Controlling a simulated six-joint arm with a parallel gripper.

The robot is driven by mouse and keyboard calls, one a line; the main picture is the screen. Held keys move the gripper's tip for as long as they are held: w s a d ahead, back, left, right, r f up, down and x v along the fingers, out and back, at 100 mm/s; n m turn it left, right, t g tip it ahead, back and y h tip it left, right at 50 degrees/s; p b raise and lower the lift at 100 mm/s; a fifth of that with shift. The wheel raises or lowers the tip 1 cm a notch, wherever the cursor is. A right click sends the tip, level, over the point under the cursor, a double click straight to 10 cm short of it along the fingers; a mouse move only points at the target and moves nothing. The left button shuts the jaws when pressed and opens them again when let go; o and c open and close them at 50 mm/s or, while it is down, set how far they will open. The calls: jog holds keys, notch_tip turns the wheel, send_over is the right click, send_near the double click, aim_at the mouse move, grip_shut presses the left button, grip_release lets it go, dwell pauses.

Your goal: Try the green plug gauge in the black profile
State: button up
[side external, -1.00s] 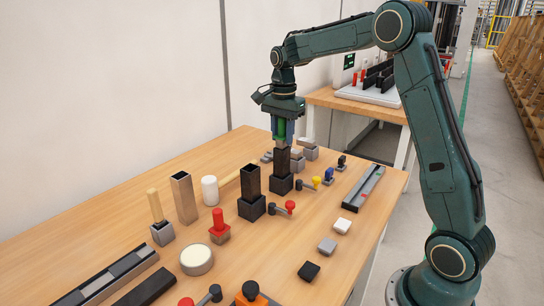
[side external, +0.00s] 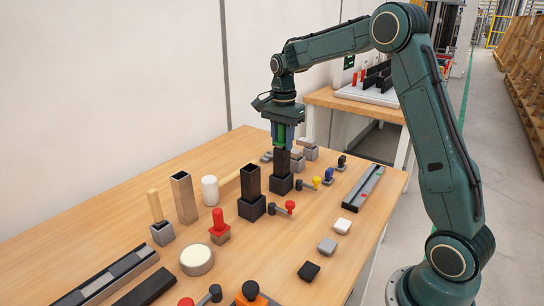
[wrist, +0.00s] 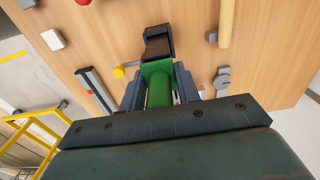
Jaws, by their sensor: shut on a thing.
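My gripper (side external: 282,146) is shut on the green plug gauge (side external: 281,132), gripping its green handle. In the wrist view the green gauge (wrist: 158,88) shows between the fingers, with a square green flange at its lower end. A black upright profile (side external: 281,162) stands in a black block directly under the gripper; it also shows in the wrist view (wrist: 159,33). The gauge is upright over the profile, and its lower end seems to be inside the profile's mouth. The fingers hide how deep it sits.
A second black profile (side external: 250,180), open-topped, stands in its block just left. A brown square tube (side external: 184,198), white cylinder (side external: 209,189) and red-handled gauge (side external: 219,226) stand further left. Yellow-knobbed (side external: 316,182) and red-knobbed (side external: 290,206) clamps lie close on the right.

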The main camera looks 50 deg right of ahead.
jog(key=shift+f, duration=0.65)
jog(key=shift+r, duration=0.25)
dwell(1.0)
jog(key=shift+r, duration=3.9)
